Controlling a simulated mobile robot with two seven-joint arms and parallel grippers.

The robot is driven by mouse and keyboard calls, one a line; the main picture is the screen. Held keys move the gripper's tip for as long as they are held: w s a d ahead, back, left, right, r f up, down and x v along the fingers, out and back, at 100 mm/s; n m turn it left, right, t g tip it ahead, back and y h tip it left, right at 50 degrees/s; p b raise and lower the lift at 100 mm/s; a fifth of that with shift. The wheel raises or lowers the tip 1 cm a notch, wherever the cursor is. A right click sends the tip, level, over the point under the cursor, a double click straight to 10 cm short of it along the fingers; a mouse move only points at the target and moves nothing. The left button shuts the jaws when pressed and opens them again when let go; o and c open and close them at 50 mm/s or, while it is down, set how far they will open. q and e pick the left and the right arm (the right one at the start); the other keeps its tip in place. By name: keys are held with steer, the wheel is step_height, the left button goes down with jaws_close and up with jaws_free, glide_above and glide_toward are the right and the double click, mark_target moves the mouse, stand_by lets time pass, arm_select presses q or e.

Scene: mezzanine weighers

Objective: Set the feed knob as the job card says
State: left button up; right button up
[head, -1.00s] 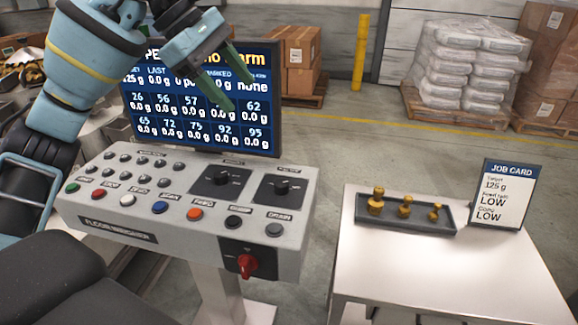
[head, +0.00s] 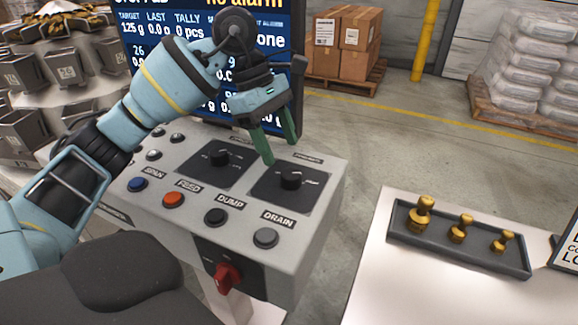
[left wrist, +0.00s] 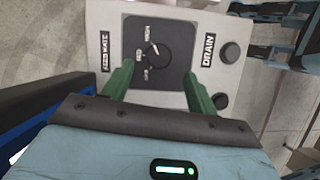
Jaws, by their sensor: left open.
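The feed rate knob (head: 291,179) is a black dial on a dark square plate at the right of the panel top. In the left wrist view the knob (left wrist: 156,51) has a white pointer mark, beside the words HIGH, MED and LOW; the mark seems to lie toward HIGH. My left gripper (head: 280,152) is open and empty just above and behind the knob, its green fingers pointing down, apart from it. The job card (head: 569,246) is cut off at the right edge; a second ago it read Target 125 g, with LOW on both lines below. My right gripper is not seen.
A second black knob (head: 219,158) sits left of the feed knob. Feed, dump and drain (head: 265,238) buttons line the front, above a red switch (head: 228,276). The screen (head: 165,60) stands behind. A tray (head: 460,252) of brass weights lies on the side table.

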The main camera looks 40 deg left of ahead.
mark_target(290, 173)
arm_select(q)
steer(key=x, duration=0.5)
steer(key=shift+w+d+f, duration=0.1)
steer(key=shift+f, duration=0.25)
steer(key=c, duration=1)
